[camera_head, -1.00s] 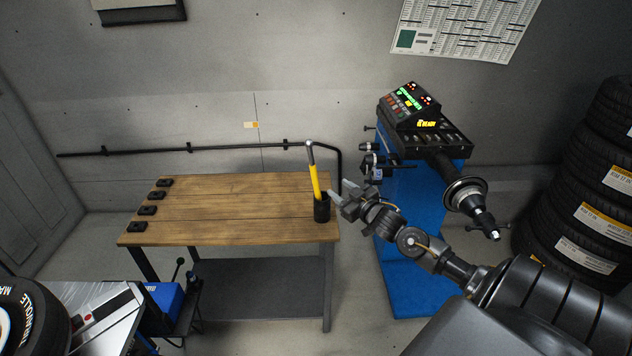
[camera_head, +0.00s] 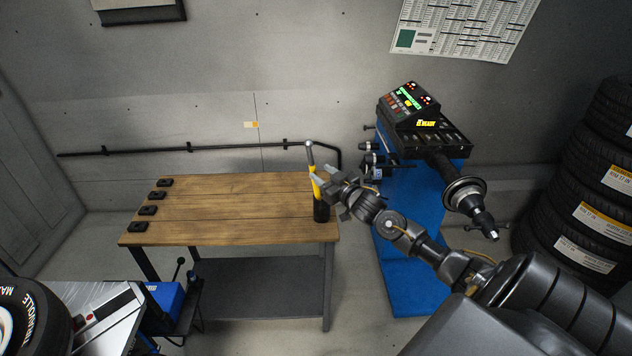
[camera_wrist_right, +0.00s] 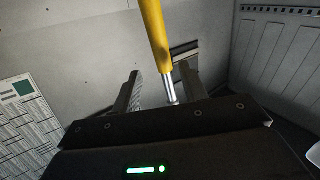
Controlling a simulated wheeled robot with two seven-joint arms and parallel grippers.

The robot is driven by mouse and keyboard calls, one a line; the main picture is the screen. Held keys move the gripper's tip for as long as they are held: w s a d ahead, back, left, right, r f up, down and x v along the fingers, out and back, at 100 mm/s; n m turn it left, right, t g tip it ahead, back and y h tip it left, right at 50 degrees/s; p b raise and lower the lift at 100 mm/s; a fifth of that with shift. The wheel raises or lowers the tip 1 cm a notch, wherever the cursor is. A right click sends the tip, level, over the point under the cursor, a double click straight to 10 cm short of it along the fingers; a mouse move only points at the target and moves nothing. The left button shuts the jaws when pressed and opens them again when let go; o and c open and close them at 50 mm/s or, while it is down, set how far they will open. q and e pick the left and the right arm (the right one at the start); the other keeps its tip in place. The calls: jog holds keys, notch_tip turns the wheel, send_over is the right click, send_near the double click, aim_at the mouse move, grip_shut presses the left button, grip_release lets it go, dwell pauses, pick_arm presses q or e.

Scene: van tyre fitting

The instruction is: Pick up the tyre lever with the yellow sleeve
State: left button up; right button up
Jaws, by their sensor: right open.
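The tyre lever with the yellow sleeve (camera_head: 315,187) stands nearly upright in a black holder (camera_head: 321,212) at the right end of the wooden workbench (camera_head: 235,205). Its bare metal end points up. My right gripper (camera_head: 319,187) is open at the lever, above the holder. In the right wrist view the yellow sleeve (camera_wrist_right: 155,30) and its metal end show between the two open fingers (camera_wrist_right: 156,90). I cannot tell whether a finger touches the lever. My left gripper is not in view.
Several black blocks (camera_head: 148,210) line the bench's left edge. A wheel balancer with a lit display (camera_head: 410,100) and blue body (camera_head: 408,240) stands right of the bench. Stacked tyres (camera_head: 590,190) are at the far right. A tyre (camera_head: 35,318) is at lower left.

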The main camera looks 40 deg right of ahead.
aim_at(315, 169)
jog(key=w+p, duration=0.1)
jog(key=w, duration=0.4)
jog(key=shift+a+f, duration=0.1)
jog(key=shift+a, duration=0.05)
grip_shut()
